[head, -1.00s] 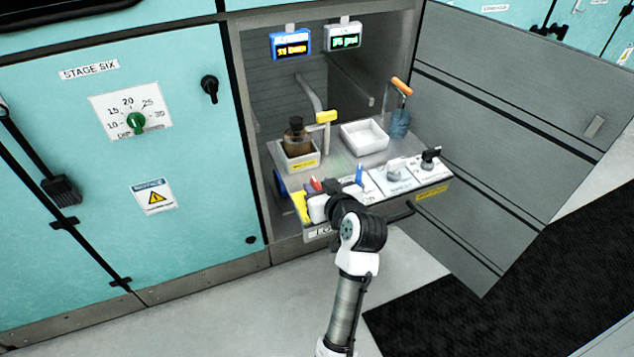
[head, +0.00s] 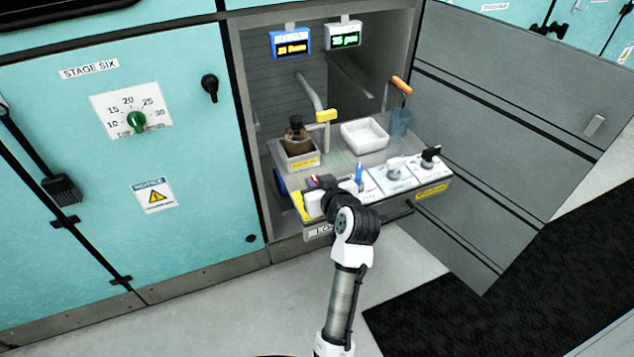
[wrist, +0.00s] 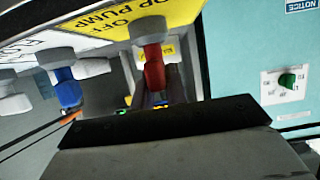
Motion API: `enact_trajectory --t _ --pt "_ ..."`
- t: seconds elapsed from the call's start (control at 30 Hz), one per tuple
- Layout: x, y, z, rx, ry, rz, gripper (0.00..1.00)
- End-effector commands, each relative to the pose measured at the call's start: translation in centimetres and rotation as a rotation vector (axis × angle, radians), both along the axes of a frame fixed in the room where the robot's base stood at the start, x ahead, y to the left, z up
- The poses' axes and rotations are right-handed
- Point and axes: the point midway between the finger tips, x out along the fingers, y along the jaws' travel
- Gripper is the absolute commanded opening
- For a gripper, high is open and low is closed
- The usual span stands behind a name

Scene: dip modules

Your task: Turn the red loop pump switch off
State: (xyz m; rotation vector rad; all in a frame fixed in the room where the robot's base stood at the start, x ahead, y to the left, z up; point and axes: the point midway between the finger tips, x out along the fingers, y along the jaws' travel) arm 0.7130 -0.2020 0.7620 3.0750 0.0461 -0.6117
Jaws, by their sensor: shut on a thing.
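The red loop pump switch (wrist: 154,70) hangs from a yellow label reading "OP PUMP" and "OFF" in the wrist view, which looks upside down onto the panel. My gripper (wrist: 158,96) is shut on the red switch lever, its dark fingers on both sides of it. In the head view a bit of the red switch (head: 313,181) shows at the front left of the pull-out shelf, mostly hidden behind my gripper (head: 318,196). I cannot tell the exact lever angle.
A blue switch (wrist: 67,88) stands beside the red one. An open grey door (head: 520,130) is at right.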

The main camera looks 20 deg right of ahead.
Motion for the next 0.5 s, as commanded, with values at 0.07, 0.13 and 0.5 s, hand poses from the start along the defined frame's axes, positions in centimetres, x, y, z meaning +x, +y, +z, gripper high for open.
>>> enact_trajectory --t 0.07,0.13,0.5 --pt "-0.01 0.06 0.05 0.001 0.001 -0.010 0.00" --pt "-0.02 0.12 0.09 0.001 0.001 -0.026 0.00" --pt "0.00 0.35 0.37 0.000 0.004 -0.260 0.00"
